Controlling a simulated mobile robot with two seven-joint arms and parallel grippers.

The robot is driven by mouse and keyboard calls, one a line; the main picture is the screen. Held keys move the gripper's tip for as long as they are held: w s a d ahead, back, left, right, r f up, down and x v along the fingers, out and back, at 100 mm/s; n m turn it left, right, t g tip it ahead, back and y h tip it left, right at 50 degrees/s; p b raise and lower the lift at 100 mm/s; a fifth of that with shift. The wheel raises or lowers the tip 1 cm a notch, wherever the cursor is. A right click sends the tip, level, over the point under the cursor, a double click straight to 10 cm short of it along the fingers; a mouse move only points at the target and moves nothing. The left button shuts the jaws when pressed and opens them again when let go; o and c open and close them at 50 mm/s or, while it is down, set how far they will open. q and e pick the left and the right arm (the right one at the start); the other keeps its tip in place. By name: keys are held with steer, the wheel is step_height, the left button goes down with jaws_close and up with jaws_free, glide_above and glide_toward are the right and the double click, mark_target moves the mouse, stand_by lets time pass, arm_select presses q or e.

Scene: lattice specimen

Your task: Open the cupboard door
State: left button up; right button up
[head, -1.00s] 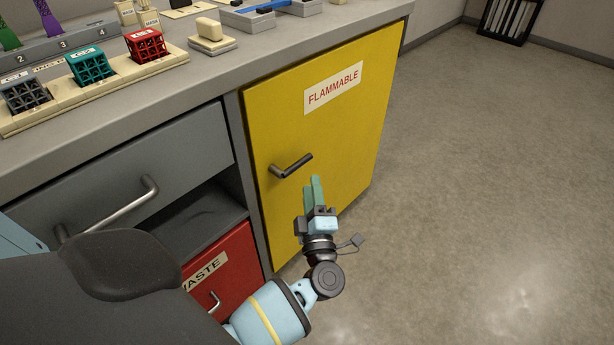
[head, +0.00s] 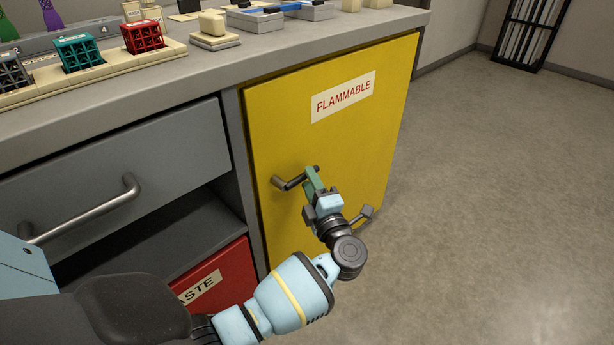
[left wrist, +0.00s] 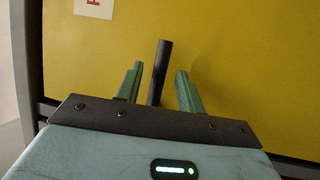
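The yellow cupboard door (head: 345,135), labelled FLAMMABLE, looks closed in the bench front. Its dark lever handle (head: 290,183) sticks out at the door's left side. My left gripper (head: 312,180) is at the handle's free end and hides part of it in the head view. In the left wrist view the handle (left wrist: 161,72) stands between the two green fingers (left wrist: 158,85), with a gap on each side, so the gripper is open around it. The door (left wrist: 235,60) fills the background there. My right gripper is not in view.
A grey drawer (head: 110,180) with a bar handle and a red WASTE front (head: 215,280) are left of the door. The bench top (head: 180,85) holds coloured lattice cubes and trays. The floor (head: 490,190) to the right is clear.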

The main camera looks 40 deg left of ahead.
arm_select(q)
steer(key=shift+x, duration=1.5)
jaws_close()
